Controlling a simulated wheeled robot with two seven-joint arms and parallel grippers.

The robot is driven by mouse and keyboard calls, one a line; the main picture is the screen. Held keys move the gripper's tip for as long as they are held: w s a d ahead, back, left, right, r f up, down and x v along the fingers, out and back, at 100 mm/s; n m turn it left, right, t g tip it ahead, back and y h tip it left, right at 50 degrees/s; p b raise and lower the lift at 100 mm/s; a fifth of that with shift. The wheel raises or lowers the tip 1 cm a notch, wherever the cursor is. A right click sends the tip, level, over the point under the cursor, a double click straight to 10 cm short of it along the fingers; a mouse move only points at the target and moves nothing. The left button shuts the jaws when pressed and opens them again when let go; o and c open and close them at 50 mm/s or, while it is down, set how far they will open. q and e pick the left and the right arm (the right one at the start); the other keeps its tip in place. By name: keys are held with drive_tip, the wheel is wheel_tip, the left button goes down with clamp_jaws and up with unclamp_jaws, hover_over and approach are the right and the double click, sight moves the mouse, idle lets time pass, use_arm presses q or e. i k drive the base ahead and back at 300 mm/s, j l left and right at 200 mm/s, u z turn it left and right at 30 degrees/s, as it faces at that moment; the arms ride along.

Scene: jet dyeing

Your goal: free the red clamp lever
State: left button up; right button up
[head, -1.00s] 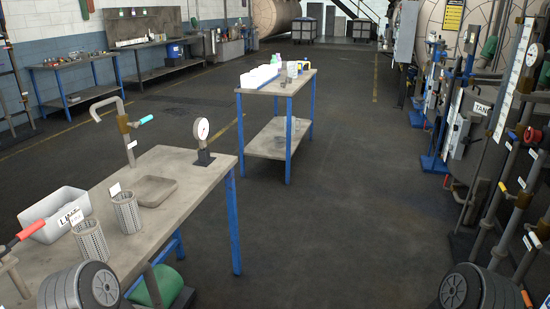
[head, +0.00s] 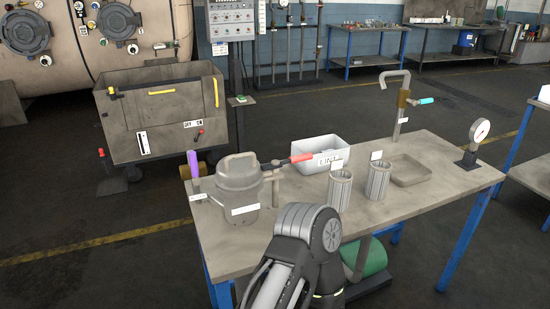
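A lever with a red grip (head: 301,158) is at the back of the near workbench, roughly level. Its dark bar runs left to a small grey stand beside a lidded grey pot (head: 238,187). The grip's end is in front of the white LINT bin (head: 322,152); I cannot tell whether it touches. The pot's lid is on, and a label is on its front. One of my arm links shows at the bottom centre, in front of the bench. Neither gripper is in view.
The workbench (head: 420,207) also carries two mesh baskets (head: 340,190) (head: 378,181), a shallow tray (head: 409,169), a gauge (head: 478,134), a bent pipe with a turquoise handle (head: 425,101) and a purple-topped item (head: 193,163). A grey cart (head: 165,115) stands behind at left. Open floor lies at left.

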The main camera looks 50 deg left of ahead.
sight(275, 164)
drive_tip(key=u, duration=1.5)
